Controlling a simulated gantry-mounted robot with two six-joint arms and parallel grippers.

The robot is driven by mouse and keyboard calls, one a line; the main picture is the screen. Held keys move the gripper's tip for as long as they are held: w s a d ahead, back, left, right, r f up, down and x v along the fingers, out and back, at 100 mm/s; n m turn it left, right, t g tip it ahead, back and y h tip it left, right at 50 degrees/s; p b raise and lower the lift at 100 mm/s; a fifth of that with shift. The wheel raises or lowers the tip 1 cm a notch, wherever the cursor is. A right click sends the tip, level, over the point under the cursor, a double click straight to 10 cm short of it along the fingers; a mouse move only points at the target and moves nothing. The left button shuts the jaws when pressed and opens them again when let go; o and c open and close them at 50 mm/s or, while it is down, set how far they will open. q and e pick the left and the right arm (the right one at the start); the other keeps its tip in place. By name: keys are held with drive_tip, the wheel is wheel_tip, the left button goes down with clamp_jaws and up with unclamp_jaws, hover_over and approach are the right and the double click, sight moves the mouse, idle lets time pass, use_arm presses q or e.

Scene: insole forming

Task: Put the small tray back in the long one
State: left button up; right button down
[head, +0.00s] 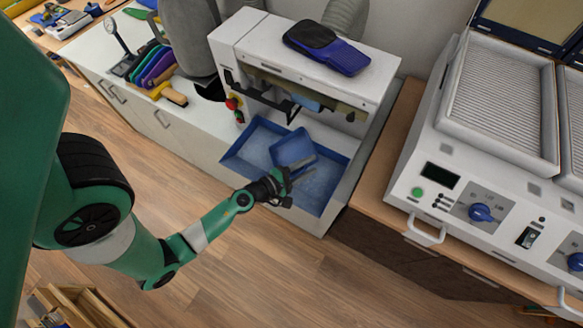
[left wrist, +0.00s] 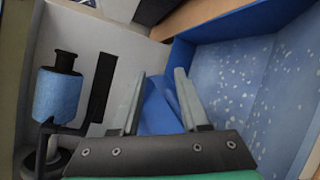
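The long blue tray (head: 240,148) lies in the white base under the machine head; its speckled floor also shows at the right of the left wrist view (left wrist: 232,75). The small blue tray (head: 291,146) sits tilted within the long tray's outline, at its middle; I cannot tell if it rests on the floor. My left gripper (head: 316,163) is at the small tray's near side, over the long tray. My right gripper is not in view.
The white machine (head: 300,55) overhangs the trays and carries a dark blue insole (head: 325,48). A blue roller (left wrist: 58,97) on a black bracket is close by in the left wrist view. A heater unit (head: 480,190) stands right. Open floor lies in front.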

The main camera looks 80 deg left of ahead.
use_arm(q)
drive_tip(key=b+v, duration=0.4)
drive_tip(key=v, duration=0.7)
drive_tip(key=shift+b, duration=0.3)
drive_tip(key=shift+s+d+r, duration=0.25)
drive_tip(key=shift+s+r, duration=0.05)
drive_tip(key=shift+s, duration=0.15)
drive_tip(key=shift+r, duration=0.1)
